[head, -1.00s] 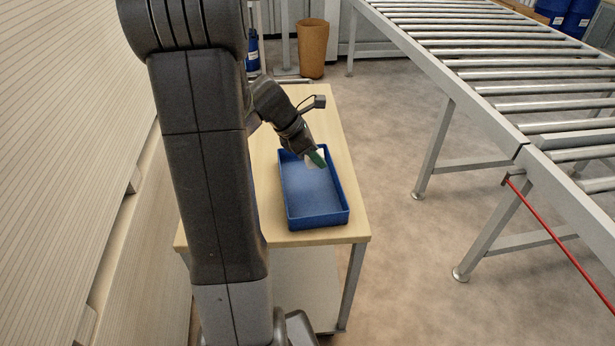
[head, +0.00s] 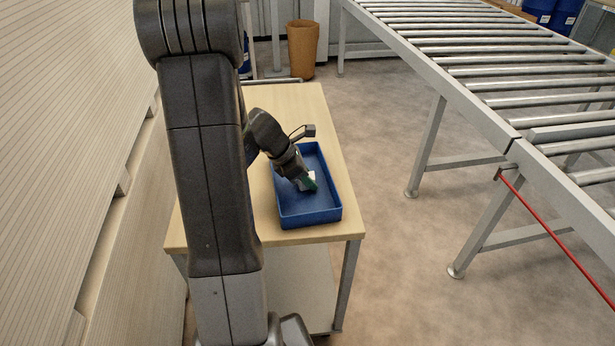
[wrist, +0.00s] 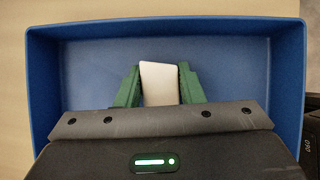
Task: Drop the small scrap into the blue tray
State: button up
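The blue tray (head: 309,215) lies on a light wooden table. In the wrist view the tray (wrist: 290,60) surrounds my gripper, and its floor looks empty apart from what I hold. The small scrap (wrist: 160,83) is a whitish, flat-sided piece between the two green fingers. Both fingers touch its sides. My gripper (head: 308,184) is shut on the scrap and points down into the tray, in its middle part. Only a small white bit of the scrap shows in the head view, and I cannot tell whether it touches the tray floor.
The wooden table (head: 293,100) has bare room behind the tray. A roller conveyor (head: 490,70) stands to the right across a clear floor. A brown bin (head: 302,48) stands beyond the table. Pale stacked panels (head: 60,150) line the left side.

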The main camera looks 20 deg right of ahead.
jog(key=o, duration=0.3)
jog(key=shift+o, duration=0.2)
jog(key=shift+r, duration=0.15)
jog(key=s+p+v, duration=0.1)
jog(key=p+v, duration=0.1)
jog(key=v, duration=1)
jog(key=shift+w, duration=0.45)
